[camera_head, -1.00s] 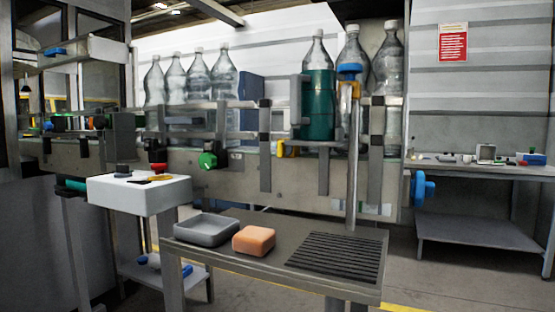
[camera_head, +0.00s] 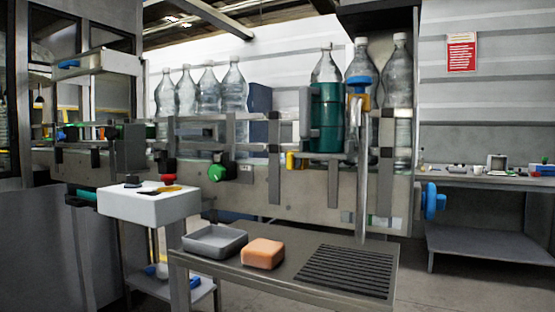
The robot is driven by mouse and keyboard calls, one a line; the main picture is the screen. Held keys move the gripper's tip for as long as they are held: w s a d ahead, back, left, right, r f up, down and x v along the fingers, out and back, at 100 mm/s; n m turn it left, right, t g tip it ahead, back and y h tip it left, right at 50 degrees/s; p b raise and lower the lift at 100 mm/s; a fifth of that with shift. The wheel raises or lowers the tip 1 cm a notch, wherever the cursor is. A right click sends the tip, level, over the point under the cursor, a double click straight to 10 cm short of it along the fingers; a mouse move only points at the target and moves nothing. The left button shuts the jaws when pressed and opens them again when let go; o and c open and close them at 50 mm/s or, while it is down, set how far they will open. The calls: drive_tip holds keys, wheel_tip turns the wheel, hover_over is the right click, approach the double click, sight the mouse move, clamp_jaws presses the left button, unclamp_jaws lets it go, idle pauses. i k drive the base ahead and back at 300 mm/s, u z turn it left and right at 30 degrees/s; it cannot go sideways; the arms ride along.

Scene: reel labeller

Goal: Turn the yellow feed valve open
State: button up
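A small yellow part (camera_head: 292,160), which looks like the yellow feed valve, sits on the front of the grey conveyor frame (camera_head: 312,190), just below and left of the green cylinder (camera_head: 327,118). It is small in the picture, so I cannot tell whether it is open or closed. A second yellow piece (camera_head: 167,189) lies or is mounted on top of the white control box (camera_head: 150,204), near a red knob. My gripper is not in view.
A bench with a grey tray (camera_head: 214,240), an orange block (camera_head: 262,253) and a black ribbed mat (camera_head: 345,272) stands in front of the conveyor. A metal post (camera_head: 362,190) rises behind it. A green knob (camera_head: 217,172) and blue handwheel (camera_head: 432,201) stick out.

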sight(293, 163)
drive_tip(key=u, duration=0.05)
drive_tip(key=k, duration=0.9)
drive_tip(key=u, duration=0.1)
